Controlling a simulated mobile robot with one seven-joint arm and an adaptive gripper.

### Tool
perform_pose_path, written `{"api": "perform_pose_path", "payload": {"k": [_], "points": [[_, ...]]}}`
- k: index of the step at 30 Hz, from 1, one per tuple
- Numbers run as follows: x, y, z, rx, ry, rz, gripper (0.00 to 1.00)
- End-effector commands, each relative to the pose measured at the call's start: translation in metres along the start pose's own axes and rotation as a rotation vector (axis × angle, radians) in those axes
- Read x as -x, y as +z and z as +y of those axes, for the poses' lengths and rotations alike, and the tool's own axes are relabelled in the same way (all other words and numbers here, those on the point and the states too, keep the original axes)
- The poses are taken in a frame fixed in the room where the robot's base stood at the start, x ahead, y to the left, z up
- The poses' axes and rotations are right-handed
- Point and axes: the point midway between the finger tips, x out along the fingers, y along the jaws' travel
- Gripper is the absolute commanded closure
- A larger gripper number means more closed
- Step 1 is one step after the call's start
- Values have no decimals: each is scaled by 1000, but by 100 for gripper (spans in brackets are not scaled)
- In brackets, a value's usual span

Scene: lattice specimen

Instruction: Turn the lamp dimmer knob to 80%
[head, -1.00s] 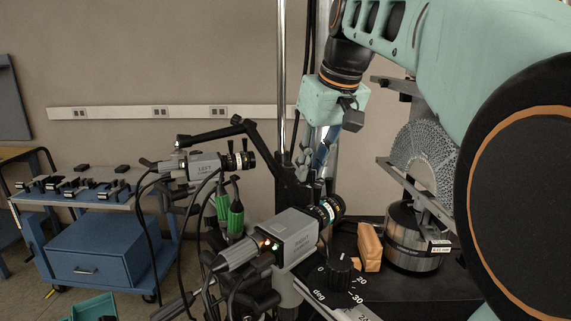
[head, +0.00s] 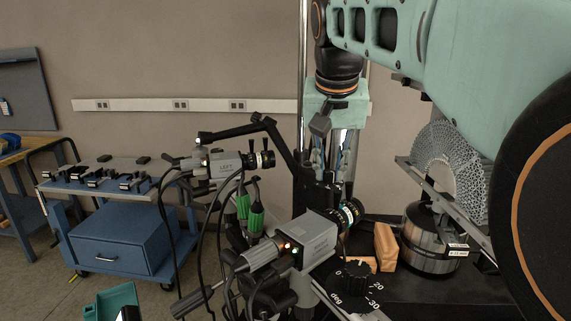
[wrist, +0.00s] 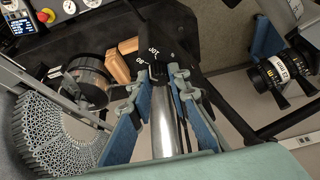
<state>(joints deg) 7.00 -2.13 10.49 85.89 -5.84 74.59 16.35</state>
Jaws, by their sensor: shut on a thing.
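My gripper (wrist: 160,76) has blue-padded fingers and points down at a dark panel with white dial numerals (wrist: 152,51). Its fingertips are shut around the lamp dimmer knob, which is dark and mostly hidden between them beside these numerals. I cannot read the knob's setting. A shiny metal cylinder (wrist: 167,125) shows between the fingers in the wrist view. In the head view my gripper (head: 330,175) is behind the right-hand grey camera, and the dimmer knob is hidden there.
A black knob marked in degrees (head: 355,275) stands in front, beside an orange-brown block (head: 385,246). A lattice disc (head: 446,158) and metal cylinder (head: 430,240) are at the right. Two grey cameras (head: 310,238) with cables crowd the left. A blue cart (head: 120,240) stands farther off.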

Motion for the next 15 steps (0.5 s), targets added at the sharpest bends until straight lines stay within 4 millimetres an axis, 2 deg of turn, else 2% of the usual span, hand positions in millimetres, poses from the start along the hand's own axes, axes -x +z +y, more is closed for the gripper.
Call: {"api": "perform_pose_path", "payload": {"k": [10, 11, 15], "points": [[0, 0, 0, -2, 1, -1, 100], [0, 0, 0, -2, 0, -1, 82], [0, 0, 0, -2, 0, -1, 67]]}}
